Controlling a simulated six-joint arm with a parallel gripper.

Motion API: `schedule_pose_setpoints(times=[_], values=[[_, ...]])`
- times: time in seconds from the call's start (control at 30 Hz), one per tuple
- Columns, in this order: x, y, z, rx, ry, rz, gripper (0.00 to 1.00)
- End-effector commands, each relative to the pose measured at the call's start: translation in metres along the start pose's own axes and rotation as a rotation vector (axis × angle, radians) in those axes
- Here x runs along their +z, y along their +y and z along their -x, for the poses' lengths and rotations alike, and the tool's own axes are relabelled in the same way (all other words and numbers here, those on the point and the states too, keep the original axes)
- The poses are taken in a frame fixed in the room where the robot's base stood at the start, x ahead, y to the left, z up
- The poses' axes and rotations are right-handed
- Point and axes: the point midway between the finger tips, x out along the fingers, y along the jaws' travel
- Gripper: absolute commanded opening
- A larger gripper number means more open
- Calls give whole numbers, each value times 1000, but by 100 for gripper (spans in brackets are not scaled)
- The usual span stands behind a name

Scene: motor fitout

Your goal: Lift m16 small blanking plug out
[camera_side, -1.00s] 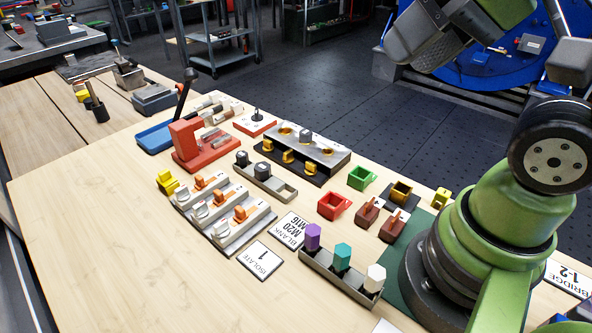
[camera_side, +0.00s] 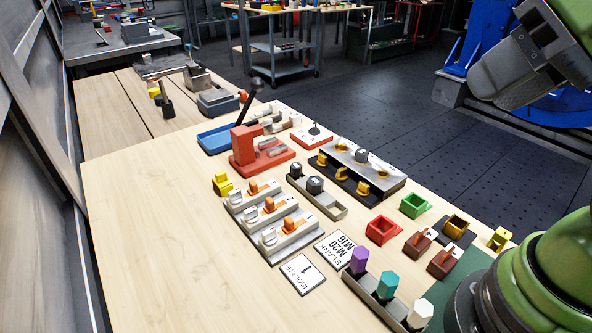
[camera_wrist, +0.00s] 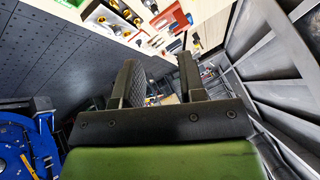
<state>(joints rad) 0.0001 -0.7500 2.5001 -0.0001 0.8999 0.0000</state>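Two dark plugs stand in a narrow grey tray (camera_side: 333,209) near the middle of the bench in the side view. The smaller one, which looks like the M16 small blanking plug (camera_side: 296,170), is at the tray's far end. The larger dark plug (camera_side: 315,185) stands beside it. A card reading BLANK M20 M16 (camera_side: 336,249) lies in front. My gripper (camera_wrist: 158,65) has its two fingers apart with nothing between them in the wrist view. It is well away from the tray. I cannot pick out the small plug in the wrist view.
A terminal block with orange levers (camera_side: 270,222) is left of the tray. A red press (camera_side: 262,158) and a metal block with yellow fittings (camera_side: 365,165) stand behind. Red (camera_side: 382,230) and green (camera_side: 415,205) bins are to the right. The bench's left front is clear.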

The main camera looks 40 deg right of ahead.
Motion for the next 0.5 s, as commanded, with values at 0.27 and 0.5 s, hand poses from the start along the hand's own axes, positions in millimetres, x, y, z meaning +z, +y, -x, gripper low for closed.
schedule_pose_setpoints(times=[0.27, 0.5], values=[[0, 0, 0, 0, 0, 0, 59], [-15, -5, -4, 19, -20, 13, 59]])
